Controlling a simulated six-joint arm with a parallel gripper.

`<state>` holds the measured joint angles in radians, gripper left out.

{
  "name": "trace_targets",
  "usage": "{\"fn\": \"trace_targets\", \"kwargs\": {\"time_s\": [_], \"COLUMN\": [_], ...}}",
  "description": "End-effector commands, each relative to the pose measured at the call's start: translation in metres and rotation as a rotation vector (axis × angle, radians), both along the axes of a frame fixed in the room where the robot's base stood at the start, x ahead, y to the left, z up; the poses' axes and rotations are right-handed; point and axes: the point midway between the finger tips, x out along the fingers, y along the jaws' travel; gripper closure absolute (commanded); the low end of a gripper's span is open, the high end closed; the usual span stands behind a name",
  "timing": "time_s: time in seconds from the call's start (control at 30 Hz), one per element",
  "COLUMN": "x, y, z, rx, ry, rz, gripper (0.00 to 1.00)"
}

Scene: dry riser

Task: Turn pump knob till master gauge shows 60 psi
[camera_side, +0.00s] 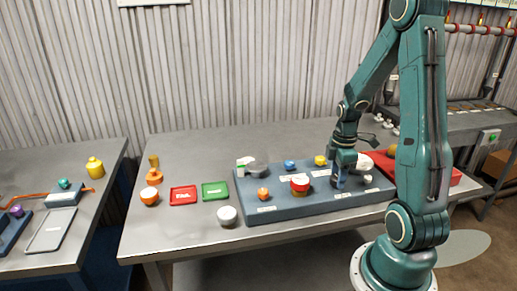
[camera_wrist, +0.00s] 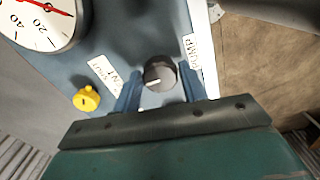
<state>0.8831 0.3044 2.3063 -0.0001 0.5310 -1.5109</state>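The pump knob (camera_wrist: 160,76) is a dark round knob with a white pointer line, beside a white label reading PUMP (camera_wrist: 193,52) in the wrist view. My gripper (camera_wrist: 160,72) is open, its two blue fingers on either side of the knob with small gaps. In the side view my gripper (camera_side: 339,181) points down over the panel's right part, and I cannot make out the knob there. A white gauge (camera_wrist: 40,28) with a red needle is cut off at the wrist view's top left. Numbers 20 and 40 show; I cannot read its value surely.
The blue-grey panel (camera_side: 285,208) also carries a red-topped knob (camera_side: 300,183), an orange knob (camera_side: 263,193) and a yellow knob (camera_wrist: 86,98). Red (camera_side: 183,195) and green (camera_side: 215,190) trays lie left of it.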

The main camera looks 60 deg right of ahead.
Motion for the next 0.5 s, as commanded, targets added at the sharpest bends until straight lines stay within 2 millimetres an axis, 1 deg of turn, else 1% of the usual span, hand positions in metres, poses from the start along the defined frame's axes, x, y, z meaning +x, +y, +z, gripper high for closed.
{"fn": "trace_targets", "kwargs": {"time_s": [0.03, 0.1, 0.13, 0.5], "x": [0.0001, 0.0001, 0.0001, 0.0001], "y": [-0.0001, -0.0001, -0.0001, -0.0001], "z": [0.0002, 0.0002, 0.0002, 0.0005], "rx": [0.000, 0.000, 0.000, 0.000], "ry": [0.000, 0.000, 0.000, 0.000], "rz": [0.000, 0.000, 0.000, -0.037], "gripper": [0.68, 0.82, 0.85, 0.85]}}
